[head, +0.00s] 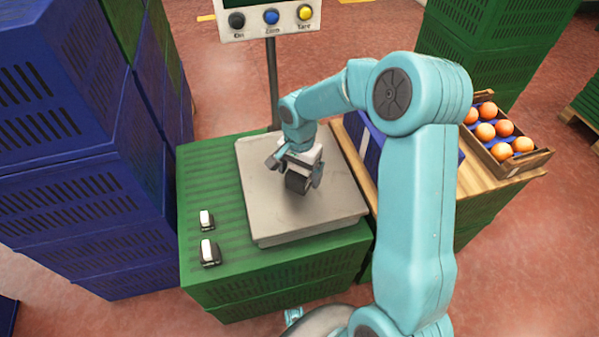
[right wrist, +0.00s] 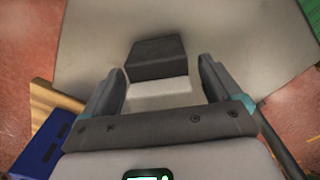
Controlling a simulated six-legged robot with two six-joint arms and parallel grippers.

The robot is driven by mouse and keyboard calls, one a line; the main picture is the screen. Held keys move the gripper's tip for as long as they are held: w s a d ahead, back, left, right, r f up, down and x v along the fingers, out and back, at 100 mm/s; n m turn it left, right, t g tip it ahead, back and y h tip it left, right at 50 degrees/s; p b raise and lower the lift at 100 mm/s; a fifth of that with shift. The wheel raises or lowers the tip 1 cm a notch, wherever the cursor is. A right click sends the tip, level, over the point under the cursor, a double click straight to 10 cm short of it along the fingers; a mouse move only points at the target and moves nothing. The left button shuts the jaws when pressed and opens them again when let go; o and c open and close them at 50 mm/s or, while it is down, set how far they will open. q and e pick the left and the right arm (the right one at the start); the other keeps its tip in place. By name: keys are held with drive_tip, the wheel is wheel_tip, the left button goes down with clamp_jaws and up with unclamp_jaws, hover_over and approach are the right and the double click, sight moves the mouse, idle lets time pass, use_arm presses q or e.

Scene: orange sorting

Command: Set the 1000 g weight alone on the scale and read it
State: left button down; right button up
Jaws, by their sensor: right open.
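A dark weight with a pale part (head: 297,184) is on the grey scale pan (head: 330,212), near its middle; it appears to rest there. It looks larger than the other weights, but no mass marking is readable. My right gripper (head: 293,178) is over the pan, around the weight. In the right wrist view the weight (right wrist: 158,56) lies between and ahead of the open fingers (right wrist: 160,88), with gaps on both sides. The scale's panel (head: 270,19) shows buttons at the top edge; its readout is cut off. My left gripper does not show.
Two smaller black-and-white weights (head: 206,219) (head: 209,253) stand on the green crate (head: 200,180) left of the pan. Blue crates (head: 60,140) are stacked at left. A box of oranges (head: 505,160) stands at right. The front of the pan is clear.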

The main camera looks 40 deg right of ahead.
wheel_tip(320, 180, up, 11)
drive_tip(key=shift+r+p, duration=0.1)
drive_tip(key=shift+p, duration=0.95)
idle(1.9)
